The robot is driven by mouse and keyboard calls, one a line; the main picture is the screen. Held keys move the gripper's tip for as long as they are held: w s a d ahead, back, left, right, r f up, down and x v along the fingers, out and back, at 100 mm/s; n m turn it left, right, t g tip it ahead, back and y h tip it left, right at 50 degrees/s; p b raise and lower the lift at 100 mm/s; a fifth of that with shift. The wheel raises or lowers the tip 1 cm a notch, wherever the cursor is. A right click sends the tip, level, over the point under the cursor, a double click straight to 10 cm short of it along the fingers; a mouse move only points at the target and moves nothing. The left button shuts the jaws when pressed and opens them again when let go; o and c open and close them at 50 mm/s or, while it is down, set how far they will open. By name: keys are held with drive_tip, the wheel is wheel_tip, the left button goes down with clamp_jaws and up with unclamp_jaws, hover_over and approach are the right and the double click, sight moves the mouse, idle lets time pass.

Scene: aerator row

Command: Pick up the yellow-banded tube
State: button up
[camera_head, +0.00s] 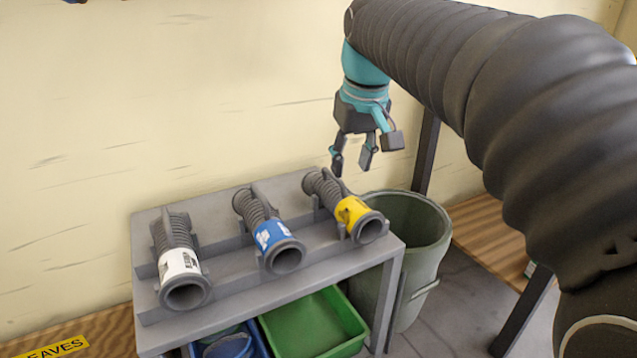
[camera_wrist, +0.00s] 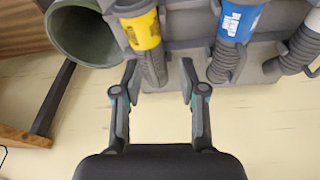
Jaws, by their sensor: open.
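The yellow-banded tube (camera_head: 349,209) is a grey ribbed tube with a yellow band and an open end. It lies tilted in a holder at the right end of a grey rack. In the wrist view the yellow-banded tube (camera_wrist: 146,40) is at the top, its ribbed end pointing toward the gap between my fingers. My gripper (camera_head: 352,165) is above the back of the rack, near that ribbed end, with its fingers pointing down. In the wrist view my gripper (camera_wrist: 159,75) is open and empty. I cannot tell the exact height between them.
A blue-banded tube (camera_head: 270,236) and a white-banded tube (camera_head: 179,261) lie on the same rack (camera_head: 225,287). A green-grey bin (camera_head: 413,225) stands right of the rack. A green tray (camera_head: 315,325) is below. The wall is close behind.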

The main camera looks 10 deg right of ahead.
drive_tip(key=n+g, duration=0.1)
drive_tip(key=g, duration=0.1)
approach(332, 174)
drive_tip(key=f, duration=0.2)
drive_tip(key=w+f, duration=0.1)
drive_tip(key=f, duration=0.2)
drive_tip(key=shift+w+d+f, duration=0.1)
drive_tip(key=shift+w+f+b, duration=0.2)
drive_tip(key=shift+f+b, duration=0.35)
drive_tip(key=shift+f, duration=2.15)
clamp_jaws()
